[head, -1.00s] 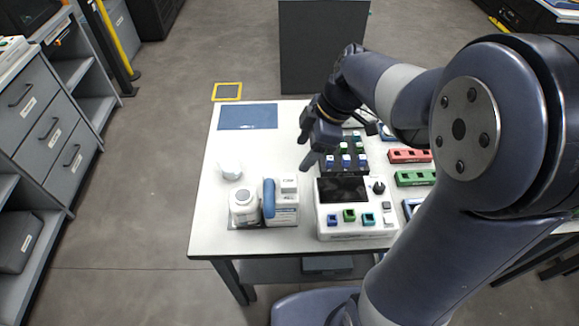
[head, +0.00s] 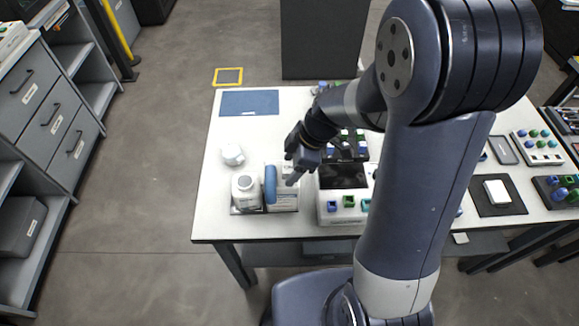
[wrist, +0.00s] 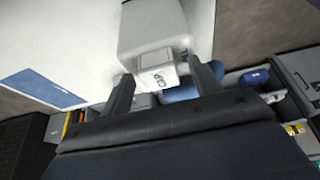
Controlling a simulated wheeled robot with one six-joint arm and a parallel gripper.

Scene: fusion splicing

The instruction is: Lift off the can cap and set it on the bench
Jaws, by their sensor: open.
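My gripper (head: 291,178) is open over the can and hides most of the cap in the head view. In the wrist view the gripper (wrist: 161,71) has one finger on each side of the cap, with gaps showing. I cannot tell how deep the fingers reach. The white bench (head: 210,220) has bare room behind the can.
A white bottle (head: 245,190) stands close left of the can. A small white round item (head: 232,154) lies behind it. A splicer-like device (head: 340,214) stands right of the can. A blue mat (head: 249,102) lies at the back left.

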